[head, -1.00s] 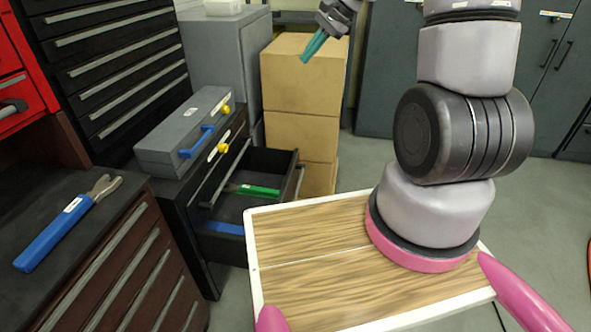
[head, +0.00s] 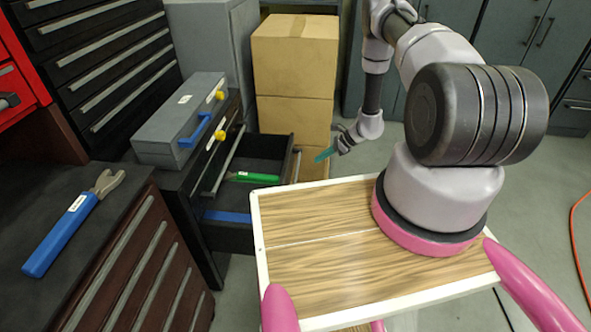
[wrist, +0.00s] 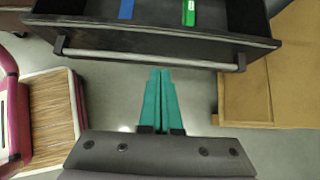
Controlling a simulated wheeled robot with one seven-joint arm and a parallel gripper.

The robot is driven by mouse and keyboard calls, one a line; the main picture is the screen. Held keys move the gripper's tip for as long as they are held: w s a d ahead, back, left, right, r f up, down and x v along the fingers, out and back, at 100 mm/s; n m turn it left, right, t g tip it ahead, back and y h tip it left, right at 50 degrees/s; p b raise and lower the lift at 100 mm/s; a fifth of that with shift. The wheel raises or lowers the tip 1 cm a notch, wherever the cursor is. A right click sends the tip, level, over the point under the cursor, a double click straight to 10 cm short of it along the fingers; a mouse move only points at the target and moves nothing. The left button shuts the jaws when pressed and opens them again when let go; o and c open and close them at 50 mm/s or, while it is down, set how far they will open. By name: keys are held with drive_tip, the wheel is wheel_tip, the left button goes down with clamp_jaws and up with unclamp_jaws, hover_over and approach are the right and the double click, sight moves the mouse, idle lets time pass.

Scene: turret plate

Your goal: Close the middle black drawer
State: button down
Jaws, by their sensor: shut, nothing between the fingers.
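The middle black drawer (head: 234,213) stands pulled out of the black cabinet (head: 186,190). A green-handled tool (head: 252,177) and a blue item (head: 227,216) lie in it. In the wrist view the drawer's front (wrist: 165,40) and its grey bar handle (wrist: 150,60) cross the top, with the green tool (wrist: 189,12) and the blue item (wrist: 126,9) behind. My gripper (head: 320,156) has teal fingers and is to the right of the drawer. In the wrist view my gripper (wrist: 161,72) is shut and empty, its tips close below the handle; contact is unclear.
A grey case with a blue handle (head: 180,115) sits on the cabinet. Cardboard boxes (head: 294,70) are stacked behind the drawer. A dark workbench with blue-handled pliers (head: 70,225) is at left. Open grey floor (head: 545,190) lies at right.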

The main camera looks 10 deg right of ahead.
drive_tip(key=a+r+x, duration=0.1)
drive_tip(key=x, duration=1.2)
drive_tip(key=shift+w+a+r, duration=0.2)
drive_tip(key=shift+a+r, duration=0.15)
